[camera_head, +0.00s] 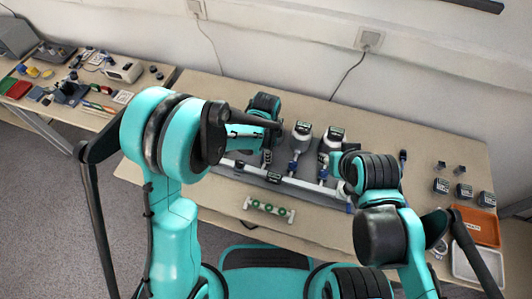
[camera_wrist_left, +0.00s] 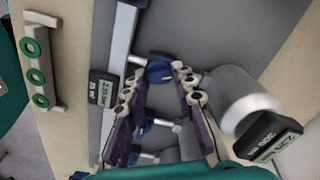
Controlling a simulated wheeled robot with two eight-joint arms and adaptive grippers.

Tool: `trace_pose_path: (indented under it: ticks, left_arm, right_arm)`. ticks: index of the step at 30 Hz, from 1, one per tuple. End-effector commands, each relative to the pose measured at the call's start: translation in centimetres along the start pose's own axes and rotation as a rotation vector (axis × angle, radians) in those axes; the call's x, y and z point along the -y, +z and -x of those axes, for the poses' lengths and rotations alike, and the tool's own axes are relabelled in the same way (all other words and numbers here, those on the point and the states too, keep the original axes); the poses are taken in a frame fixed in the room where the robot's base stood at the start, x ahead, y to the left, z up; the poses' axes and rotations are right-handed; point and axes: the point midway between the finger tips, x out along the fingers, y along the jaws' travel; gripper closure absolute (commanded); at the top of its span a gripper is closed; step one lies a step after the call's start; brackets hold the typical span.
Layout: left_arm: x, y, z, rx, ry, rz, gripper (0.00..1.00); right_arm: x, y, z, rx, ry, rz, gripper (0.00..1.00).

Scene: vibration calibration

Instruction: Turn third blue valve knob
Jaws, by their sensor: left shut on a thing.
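In the left wrist view, a blue valve knob (camera_wrist_left: 159,69) sits on a short metal stem between the fingertips of my left gripper (camera_wrist_left: 160,78), which is shut on it. Another blue knob (camera_wrist_left: 142,127) lies further back between the fingers. In the head view, my left gripper (camera_head: 267,155) reaches down to the grey manifold board; its fingertips are small and partly hidden there. A blue knob (camera_head: 292,167) shows just right of it. My right arm's end (camera_head: 335,160) is beside the board's right side; its fingers cannot be made out.
A silver pipe (camera_head: 300,184) runs along the board's front. White gauges (camera_head: 301,130) with dark displays stand behind. A strip with green rings (camera_head: 268,209) lies in front. Orange (camera_head: 477,225) and white (camera_head: 478,264) trays are at the right. A cluttered side table (camera_head: 150,82) stands left.

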Motion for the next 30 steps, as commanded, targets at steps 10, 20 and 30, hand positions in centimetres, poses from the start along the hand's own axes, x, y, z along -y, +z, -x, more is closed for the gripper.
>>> trace_pose_path:
  ticks: [10, 20, 30]
  left_arm:
    - [-0.02, 0.01, -0.06, 0.0, 0.0, 0.326, 1.0]
    - [0.0, 0.0, -0.04, 0.0, 0.0, 0.638, 1.0]
    - [0.0, 0.0, -0.03, 0.0, 0.0, 0.903, 1.0]
  right_arm:
    - [0.0, 0.35, -0.5, 0.0, 0.0, 0.0, 0.6]
    - [0.0, 0.58, -0.81, 0.0, 0.0, 0.0, 0.6]
    - [0.0, 0.73, -1.02, 0.0, 0.0, 0.0, 0.6]
